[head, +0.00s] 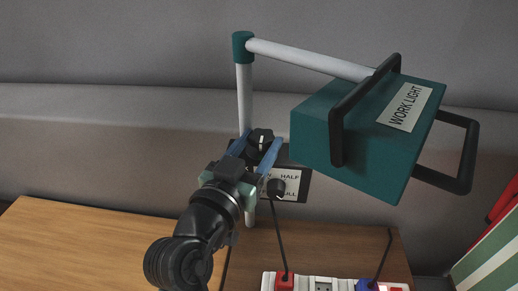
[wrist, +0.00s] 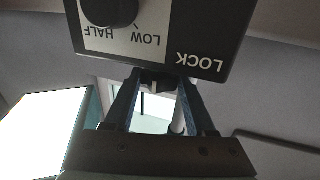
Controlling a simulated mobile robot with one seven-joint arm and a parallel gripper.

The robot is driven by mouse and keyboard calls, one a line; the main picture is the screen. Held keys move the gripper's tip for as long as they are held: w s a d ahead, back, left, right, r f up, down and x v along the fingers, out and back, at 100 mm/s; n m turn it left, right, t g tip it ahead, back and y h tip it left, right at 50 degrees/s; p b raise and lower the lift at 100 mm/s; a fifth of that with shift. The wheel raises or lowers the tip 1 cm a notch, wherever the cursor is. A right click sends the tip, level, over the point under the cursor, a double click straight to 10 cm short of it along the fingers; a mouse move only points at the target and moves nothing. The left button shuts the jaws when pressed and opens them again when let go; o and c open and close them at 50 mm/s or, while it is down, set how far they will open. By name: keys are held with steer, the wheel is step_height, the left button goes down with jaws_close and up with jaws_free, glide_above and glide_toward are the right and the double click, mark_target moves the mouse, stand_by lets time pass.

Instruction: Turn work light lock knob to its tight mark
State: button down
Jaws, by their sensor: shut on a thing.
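The black lock knob (head: 261,137) with a pale pointer line is on the light's post (head: 246,105), pointer roughly up in the head view. My gripper (head: 257,148) has its blue fingers on either side of the knob, shut on it. In the wrist view the knob (wrist: 156,82) shows between the fingertips (wrist: 158,80), partly hidden by the black panel (wrist: 215,35) lettered LOCK. The teal work light (head: 340,135) hangs from a white arm at the right. No tight mark can be read in either view.
Beside the lock knob is a dimmer knob (head: 277,187) on a panel reading HALF and FULL; it also shows in the wrist view (wrist: 108,10). A power strip (head: 325,284) with cables lies below on a wooden top (head: 95,245). The bench's left part is clear.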

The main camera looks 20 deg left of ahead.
steer(key=shift+f, duration=0.1)
steer(key=shift+c, duration=1.1)
jaws_free()
steer(key=shift+s, duration=0.1)
steer(key=s+b, duration=0.2)
steer(key=s, duration=1.1)
steer(key=shift+b, duration=0.3)
